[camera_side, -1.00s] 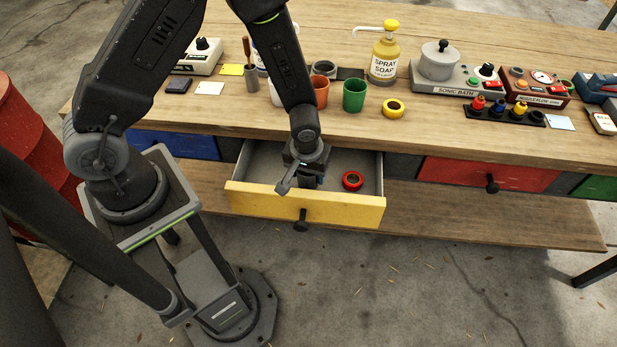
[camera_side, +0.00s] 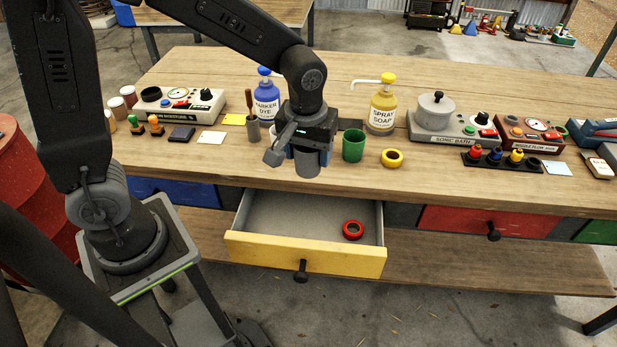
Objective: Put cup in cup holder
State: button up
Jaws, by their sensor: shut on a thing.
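A green cup (camera_side: 353,147) stands on the bench just right of my gripper. Part of a pale cup (camera_side: 273,133) shows to its left. The cup holder cannot be made out; a dark flat piece (camera_side: 350,124) shows behind my gripper, and whatever lies directly behind my wrist is hidden.
The yellow drawer (camera_side: 305,252) is pulled out, with a red tape roll (camera_side: 353,230) inside. A yellow tape roll (camera_side: 391,158), a soap bottle (camera_side: 382,112) and a sonic bath (camera_side: 450,126) stand to the right. A blue dye bottle (camera_side: 265,98) stands behind left.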

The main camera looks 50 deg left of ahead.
jog(key=r, duration=0.4)
jog(key=shift+w+a+r, duration=0.2)
jog(key=shift+w+r, duration=0.15)
jog(key=shift+w, duration=0.05)
jog(key=w+a, duration=2.1)
jog(key=shift+w+f, duration=0.2)
jog(key=shift+f, duration=6.55)
jog(key=shift+f, duration=0.4)
jog(key=o, duration=1.2)
jog(key=shift+r, duration=0.15)
